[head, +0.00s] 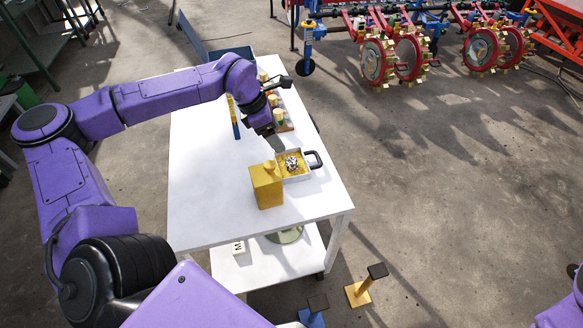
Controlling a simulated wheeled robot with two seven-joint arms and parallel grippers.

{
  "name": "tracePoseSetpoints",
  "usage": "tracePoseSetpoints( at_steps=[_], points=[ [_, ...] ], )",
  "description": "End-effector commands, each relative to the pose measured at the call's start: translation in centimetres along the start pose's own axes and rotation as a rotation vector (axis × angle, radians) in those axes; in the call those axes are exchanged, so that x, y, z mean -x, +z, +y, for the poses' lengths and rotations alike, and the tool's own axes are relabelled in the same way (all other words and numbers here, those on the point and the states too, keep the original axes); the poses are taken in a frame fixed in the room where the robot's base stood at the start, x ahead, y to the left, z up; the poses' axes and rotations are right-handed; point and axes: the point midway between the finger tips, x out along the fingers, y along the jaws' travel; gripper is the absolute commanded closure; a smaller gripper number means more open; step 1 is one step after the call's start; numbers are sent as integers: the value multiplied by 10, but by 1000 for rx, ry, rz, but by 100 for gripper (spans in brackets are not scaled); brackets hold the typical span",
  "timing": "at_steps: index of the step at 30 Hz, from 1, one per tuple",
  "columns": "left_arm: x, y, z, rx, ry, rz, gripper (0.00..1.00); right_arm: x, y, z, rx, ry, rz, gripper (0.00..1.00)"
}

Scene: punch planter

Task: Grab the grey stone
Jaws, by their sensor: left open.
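A small grey stone (292,163), speckled light and dark, lies on yellow material in a shallow white tray (307,175) with a black handle at its right side. The tray stands on the white table, right of its middle. My left gripper (277,145) is open and points down just above and left of the tray's far edge. It looks empty and apart from the stone. Its fingertips are small and dark here. My right gripper is out of the picture.
A yellow canister (267,187) stands beside the tray, on its near left. A blue bin (232,55) is at the far end. The left part of the white table (205,190) is clear.

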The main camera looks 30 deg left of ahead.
Motion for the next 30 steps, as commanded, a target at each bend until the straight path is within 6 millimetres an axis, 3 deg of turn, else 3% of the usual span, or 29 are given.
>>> tracePoseSetpoints(
  at_steps=[18,27,28,30],
  points=[
    [-97,-7,-4,1,0,4,26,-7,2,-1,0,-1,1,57],
    [-107,-6,-4,3,3,0,26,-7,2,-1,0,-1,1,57],
    [-107,-6,-4,3,3,0,29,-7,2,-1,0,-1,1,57],
    [-106,-6,-4,3,3,1,52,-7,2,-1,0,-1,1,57]
  ],
)
